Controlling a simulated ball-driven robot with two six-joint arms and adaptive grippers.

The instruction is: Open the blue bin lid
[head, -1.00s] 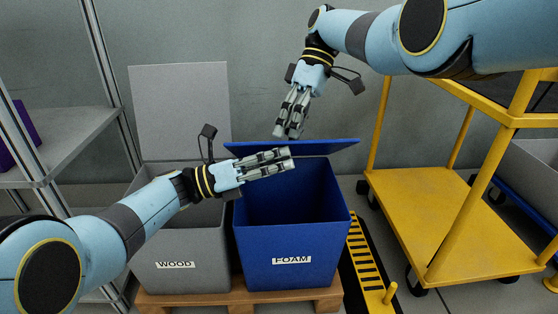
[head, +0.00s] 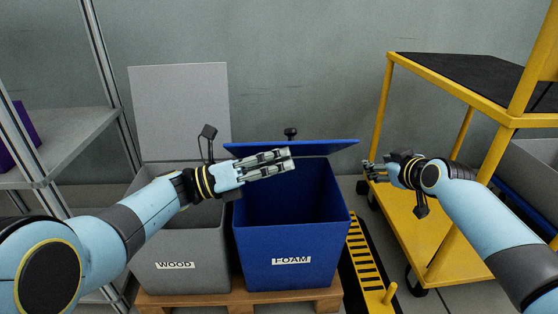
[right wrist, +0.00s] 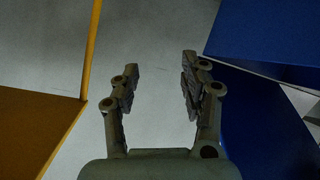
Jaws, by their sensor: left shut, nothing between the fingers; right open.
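The blue bin (head: 288,226), labelled FOAM, stands with its mouth partly uncovered. Its blue lid (head: 335,147) is raised at the bin's back, seen nearly edge-on, with a black knob (head: 290,133) showing above it. My left gripper (head: 291,159) is shut and empty, over the bin's mouth just in front of the lid; whether it touches the lid I cannot tell. My right gripper (head: 368,172) is open and empty, just right of the bin.
A grey bin (head: 178,255) labelled WOOD, its lid (head: 180,110) upright, stands left of the blue bin; both are on a wooden pallet (head: 240,302). A yellow cart (head: 425,235) is close at right. A grey shelf (head: 75,140) is at left.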

